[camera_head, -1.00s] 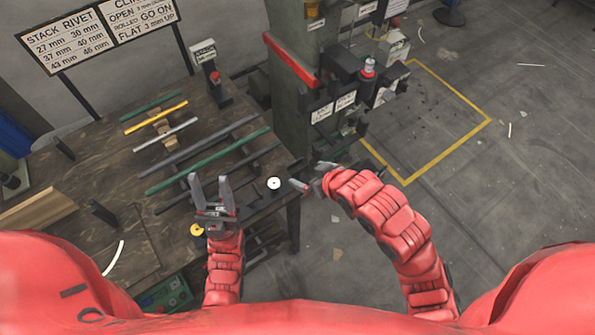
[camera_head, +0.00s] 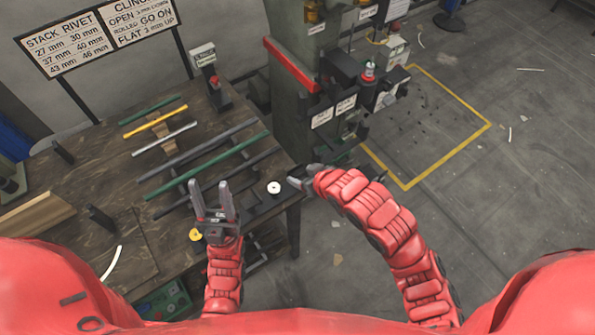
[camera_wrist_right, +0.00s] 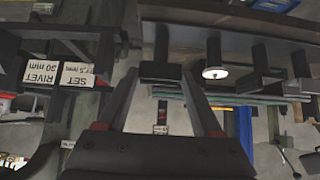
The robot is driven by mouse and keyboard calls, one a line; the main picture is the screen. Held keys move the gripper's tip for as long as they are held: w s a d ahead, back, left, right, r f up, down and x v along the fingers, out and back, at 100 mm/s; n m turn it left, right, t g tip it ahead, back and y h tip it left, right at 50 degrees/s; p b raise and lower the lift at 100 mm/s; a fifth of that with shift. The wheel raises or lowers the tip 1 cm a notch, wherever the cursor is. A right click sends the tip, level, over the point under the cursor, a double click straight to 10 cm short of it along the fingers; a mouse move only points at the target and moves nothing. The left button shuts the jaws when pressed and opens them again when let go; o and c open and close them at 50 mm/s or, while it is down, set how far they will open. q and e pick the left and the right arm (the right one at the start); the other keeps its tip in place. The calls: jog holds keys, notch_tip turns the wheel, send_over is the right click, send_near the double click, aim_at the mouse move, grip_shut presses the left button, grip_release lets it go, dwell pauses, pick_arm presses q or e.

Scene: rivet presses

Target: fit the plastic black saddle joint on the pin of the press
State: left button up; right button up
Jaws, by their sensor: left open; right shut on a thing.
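The green press (camera_head: 300,100) stands beyond the table's right end, with dark tooling and a red-topped part on its right side. Its pin cannot be told apart. My right gripper (camera_head: 297,181) is at the table's right edge, in front of the press and apart from its tooling. In the right wrist view my right gripper (camera_wrist_right: 162,80) is shut on a small black block, seemingly the black saddle joint (camera_wrist_right: 160,71), held between the fingertips. The joint's shape is mostly hidden. My left gripper (camera_head: 213,188) is open and empty over the table's front part.
The wooden table (camera_head: 95,160) carries several coloured bars on racks. A white disc (camera_head: 274,187) sits on a dark post close to the left of my right gripper. A yellow piece (camera_head: 196,234) lies by my left gripper. Floor on the right (camera_head: 480,200) is free.

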jog(key=shift+c, duration=1)
jog(key=shift+r, duration=0.15)
